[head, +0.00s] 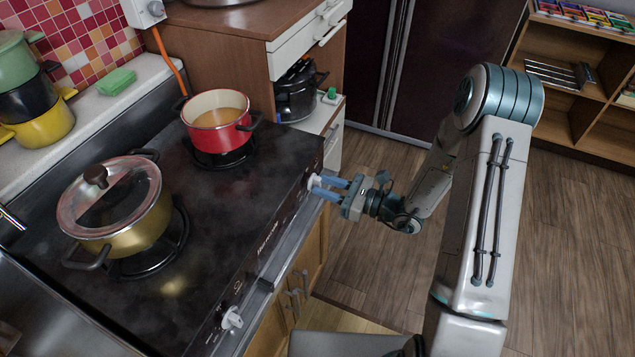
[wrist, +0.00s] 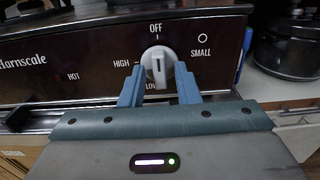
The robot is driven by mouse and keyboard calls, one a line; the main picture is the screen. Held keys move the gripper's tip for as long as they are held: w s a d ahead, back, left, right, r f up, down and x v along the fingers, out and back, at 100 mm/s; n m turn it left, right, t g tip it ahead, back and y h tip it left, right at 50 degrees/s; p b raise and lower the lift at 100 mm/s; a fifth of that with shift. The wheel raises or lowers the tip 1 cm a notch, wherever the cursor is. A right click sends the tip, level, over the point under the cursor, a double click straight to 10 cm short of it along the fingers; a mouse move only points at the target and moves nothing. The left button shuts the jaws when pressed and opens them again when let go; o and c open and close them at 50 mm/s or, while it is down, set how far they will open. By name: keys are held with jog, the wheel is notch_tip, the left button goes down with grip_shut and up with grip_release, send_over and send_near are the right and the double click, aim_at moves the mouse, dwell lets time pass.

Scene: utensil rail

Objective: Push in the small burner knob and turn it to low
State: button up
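The small burner knob (wrist: 158,64) is white and round on the dark stove front, with SMALL, OFF, HIGH and LOW printed around it. Its raised grip stands upright, in line with OFF. In the head view the knob (head: 313,182) is at the far right end of the stove front. My gripper (head: 332,187) reaches it from the right. In the wrist view my gripper's blue fingers (wrist: 159,82) are open, one on each side of the knob. I cannot tell whether either touches it. LOW is partly hidden below the knob.
A second white knob (head: 231,318) is on the near end of the stove front. A red pot (head: 216,134) sits on the far burner and a lidded gold pot (head: 125,225) on the near one. A dark pot (wrist: 287,48) stands right of the stove.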

grip_shut()
jog(key=shift+w+a, duration=0.1)
jog(key=shift+a, duration=0.2)
dwell(0.4)
jog(key=shift+f+n+b, duration=0.1)
jog(key=shift+n+b, duration=0.2)
jog(key=shift+b, duration=0.2)
jog(key=shift+n+b, duration=0.8)
jog(key=shift+n+b, duration=0.6)
jog(key=shift+b, duration=0.1)
jog(key=shift+n+b, duration=0.8)
